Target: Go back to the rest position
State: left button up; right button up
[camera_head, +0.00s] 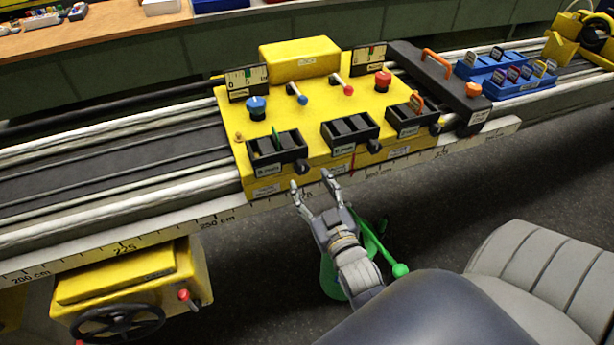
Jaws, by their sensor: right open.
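My right gripper (311,189) is in the head view, below the front edge of the yellow control box (302,106). Its two fingers are spread and nothing is between them. The fingertips point up toward the gap between the left and middle black trays; I cannot tell if they touch the box or rail. My right arm reaches in from the lower right. My left gripper is not in view.
The yellow box carries levers, knobs and black trays (277,149). The ruled rail (115,251) runs across the view. A yellow unit with a handwheel (118,322) is lower left. A green object (331,274) stands behind my right wrist. A blue rack (508,72) is at right.

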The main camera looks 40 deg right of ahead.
jog(key=shift+v, duration=0.85)
jog(key=s+a+f+n+g+y, duration=0.1)
jog(key=s+a+f+g, duration=0.2)
jog(key=f, duration=0.9)
jog(key=s+a+f+g+y, duration=0.2)
jog(key=s+a+f+g, duration=0.15)
jog(key=f, duration=0.85)
jog(key=s+a+f+n+g+y, duration=0.1)
jog(key=s+a+f+g, duration=0.2)
jog(key=f, duration=0.9)
jog(key=s+f+g, duration=0.2)
jog(key=s+f, duration=0.3)
jog(key=s, duration=0.4)
jog(key=s+d+f+g, duration=0.1)
jog(key=s+f+g, duration=0.1)
jog(key=s+f, duration=0.4)
jog(key=s+d+f+n+g, duration=0.1)
jog(key=s+f+g, duration=0.2)
jog(key=s, duration=0.9)
notch_tip(320, 180, down, 2)
jog(key=shift+d+f, duration=0.25)
